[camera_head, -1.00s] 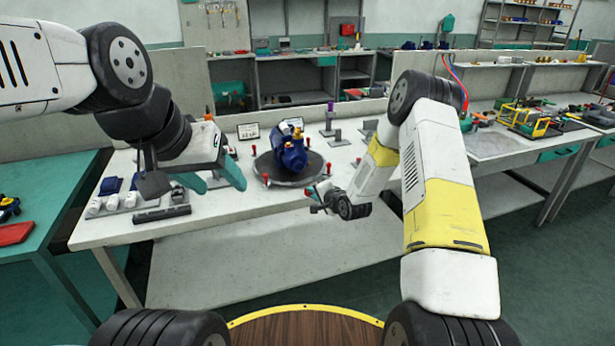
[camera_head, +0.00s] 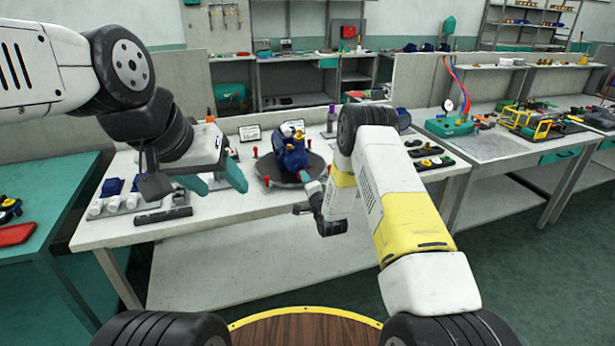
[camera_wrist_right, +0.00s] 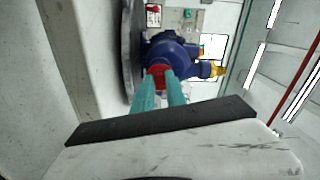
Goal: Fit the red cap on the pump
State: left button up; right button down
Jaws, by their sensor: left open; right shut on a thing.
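The blue pump (camera_head: 291,150) sits on a dark round plate (camera_head: 262,172) on the white bench. In the right wrist view the pump (camera_wrist_right: 172,52) lies straight ahead of the fingers. My right gripper (camera_head: 307,180) is shut on the red cap (camera_wrist_right: 158,71), which shows between its teal fingertips (camera_wrist_right: 159,82). The cap overlaps the pump's near side in that view; I cannot tell whether they touch or how far the cap is seated. In the head view the cap cannot be made out clearly. My left gripper (camera_head: 218,182) is open and empty above the bench, left of the plate.
Several red-topped pegs stand around the plate. A small sign (camera_head: 249,133) and a purple-topped bottle (camera_head: 331,118) stand behind. White and blue parts (camera_head: 113,195) lie at the bench's left end. Black round parts (camera_head: 432,160) lie at the right. The front middle is clear.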

jog(key=shift+x, duration=1.1)
jog(key=shift+w+a, duration=0.1)
jog(key=shift+w, duration=0.3)
dwell(0.6)
jog(key=c, duration=1.3)
grip_release()
jog(key=shift+s, duration=0.1)
jog(key=shift+v, duration=2.95)
jog(key=v, duration=0.7)
jog(key=shift+s, duration=0.35)
